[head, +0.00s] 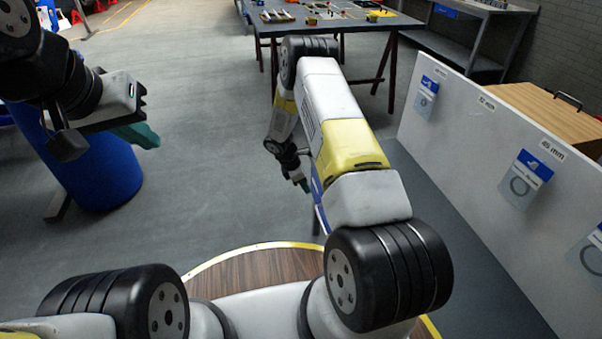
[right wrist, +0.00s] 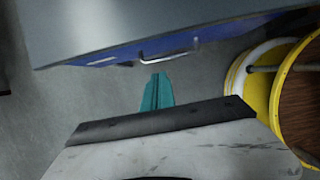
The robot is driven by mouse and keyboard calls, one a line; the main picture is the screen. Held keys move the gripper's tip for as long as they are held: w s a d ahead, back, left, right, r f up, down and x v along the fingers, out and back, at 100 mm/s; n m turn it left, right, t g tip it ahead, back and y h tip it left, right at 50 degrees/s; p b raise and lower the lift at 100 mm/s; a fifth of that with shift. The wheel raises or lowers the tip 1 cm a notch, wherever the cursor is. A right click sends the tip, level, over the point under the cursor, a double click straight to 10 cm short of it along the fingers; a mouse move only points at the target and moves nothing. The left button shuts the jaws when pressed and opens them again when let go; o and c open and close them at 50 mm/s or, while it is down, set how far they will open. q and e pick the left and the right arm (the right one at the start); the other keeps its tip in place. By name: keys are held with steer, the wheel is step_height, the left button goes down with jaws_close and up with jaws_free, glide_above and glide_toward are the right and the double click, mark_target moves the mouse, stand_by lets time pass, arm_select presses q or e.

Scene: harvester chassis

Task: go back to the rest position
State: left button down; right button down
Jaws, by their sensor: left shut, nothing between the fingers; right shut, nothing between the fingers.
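My left gripper (head: 150,137) is at the upper left of the head view, with its teal fingers together and empty, in front of a blue barrel. My right arm reaches forward through the middle of the head view, and its gripper (head: 305,186) hangs low beyond the elbow, small and partly hidden by the arm. In the right wrist view the teal fingers (right wrist: 157,91) of the right gripper are closed together with nothing between them.
A blue barrel (head: 112,172) stands at the left. A dark table (head: 345,24) with parts is at the back. A white board (head: 468,130) with hanging tags runs along the right. In the right wrist view a grey and blue body with a metal handle (right wrist: 168,56) is close above the fingers.

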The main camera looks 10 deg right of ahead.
steer(key=s+r+m+t+y, duration=0.1)
steer(key=s+r+m, duration=0.25)
steer(key=r, duration=1.25)
steer(key=s+r+m+t+y, duration=0.15)
steer(key=r+m, duration=0.35)
steer(key=r, duration=1.1)
steer(key=s+a+r+m+t+y, duration=0.15)
steer(key=s+r+m, duration=0.25)
steer(key=s+r, duration=0.7)
steer(key=s+a+r+m+t+y, duration=0.1)
steer(key=s+a+r+m, duration=0.1)
steer(key=s, duration=0.5)
steer(key=s+a+r+m+t+y, duration=0.1)
steer(key=s+r+m, duration=0.2)
steer(key=s, duration=0.5)
steer(key=shift+a+r, duration=0.3)
steer(key=shift+a, duration=0.1)
